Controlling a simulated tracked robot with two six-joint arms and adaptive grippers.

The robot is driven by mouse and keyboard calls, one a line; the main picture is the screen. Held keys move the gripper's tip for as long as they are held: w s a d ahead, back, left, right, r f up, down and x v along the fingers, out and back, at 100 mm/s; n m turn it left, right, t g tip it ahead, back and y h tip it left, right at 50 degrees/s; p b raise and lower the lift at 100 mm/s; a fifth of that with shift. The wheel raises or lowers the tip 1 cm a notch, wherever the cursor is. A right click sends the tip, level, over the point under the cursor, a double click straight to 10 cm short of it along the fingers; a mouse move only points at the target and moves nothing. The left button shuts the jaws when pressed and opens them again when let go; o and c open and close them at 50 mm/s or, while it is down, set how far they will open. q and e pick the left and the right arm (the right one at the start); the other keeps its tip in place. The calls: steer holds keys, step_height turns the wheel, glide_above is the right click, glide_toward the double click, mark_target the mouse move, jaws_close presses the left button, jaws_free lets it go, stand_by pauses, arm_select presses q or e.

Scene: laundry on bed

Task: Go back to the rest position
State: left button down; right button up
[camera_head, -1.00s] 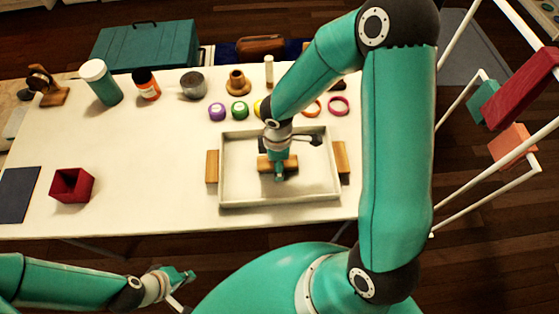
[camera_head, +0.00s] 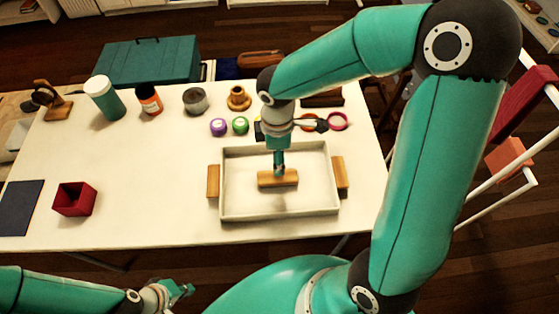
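My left gripper (camera_head: 180,293) is low in the head view, in front of the table's near edge. It is empty, and its fingers look apart. My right gripper (camera_head: 279,168) points down over the white tray, just above a wooden block (camera_head: 291,179). The fingers are seen nearly edge-on, so I cannot tell whether they are open or shut, or whether they touch the block. The block appears to lie on the tray floor.
The tray (camera_head: 235,213) sits on the white table (camera_head: 140,200) between two wooden pieces. A red box (camera_head: 74,200) and dark mat (camera_head: 20,207) are at left. Bottles, a tin and coloured rings line the back. A white rack (camera_head: 497,210) stands at right.

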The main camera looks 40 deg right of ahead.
steer(key=shift+r, duration=0.25)
stand_by(0.3)
